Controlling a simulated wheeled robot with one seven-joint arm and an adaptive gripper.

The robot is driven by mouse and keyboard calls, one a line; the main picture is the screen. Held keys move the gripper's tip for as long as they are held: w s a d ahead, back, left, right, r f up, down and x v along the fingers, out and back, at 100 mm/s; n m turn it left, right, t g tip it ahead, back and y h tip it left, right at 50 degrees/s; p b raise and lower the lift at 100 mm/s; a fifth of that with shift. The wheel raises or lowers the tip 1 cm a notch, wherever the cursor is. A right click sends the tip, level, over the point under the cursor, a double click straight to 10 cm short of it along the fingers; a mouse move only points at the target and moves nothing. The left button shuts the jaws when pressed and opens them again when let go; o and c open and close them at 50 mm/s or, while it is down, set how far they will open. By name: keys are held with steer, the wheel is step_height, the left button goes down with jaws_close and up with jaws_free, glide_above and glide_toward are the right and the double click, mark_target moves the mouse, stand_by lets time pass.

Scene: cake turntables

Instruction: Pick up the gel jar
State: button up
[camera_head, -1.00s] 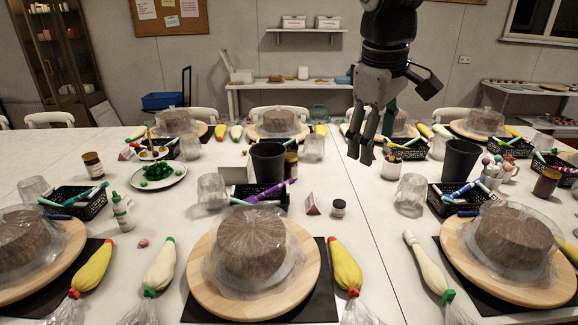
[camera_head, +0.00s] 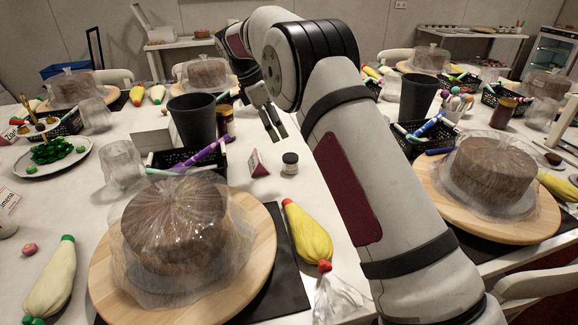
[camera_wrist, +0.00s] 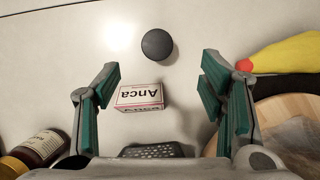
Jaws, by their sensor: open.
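The gel jar is probably the small jar (camera_head: 290,163) with a dark lid, standing upright on the white table right of the brown cake in the head view. In the wrist view its round black lid (camera_wrist: 157,45) shows from above, near the top centre. My gripper (camera_head: 274,124) is above the table, behind the jar in the head view. In the wrist view my gripper (camera_wrist: 160,88) is open, with nothing held between its green-padded fingers. The jar lies ahead of the fingertips, apart from them.
A small "Anca" name card (camera_wrist: 138,95) stands between the fingers in the wrist view. A yellow piping bag (camera_head: 307,235), a wrapped cake (camera_head: 175,225), a black basket (camera_head: 170,158) and a black cup (camera_head: 193,120) are near. Bare table surrounds the jar.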

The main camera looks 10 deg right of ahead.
mark_target(289, 157)
steer(key=b+x, duration=0.1)
steer(key=x, duration=0.7)
steer(key=shift+w+a+f+b+x, duration=0.1)
steer(key=shift+a+b+x, duration=0.1)
steer(key=shift+x, duration=0.7)
steer(key=shift+w+a+f+b+x, duration=0.1)
steer(key=shift+b+x, duration=0.1)
steer(key=shift+x, duration=0.7)
steer(key=shift+w+a+b+x, duration=0.1)
steer(key=shift+a+b+x, duration=0.1)
steer(key=shift+x, duration=0.7)
steer(key=c, duration=1.3)
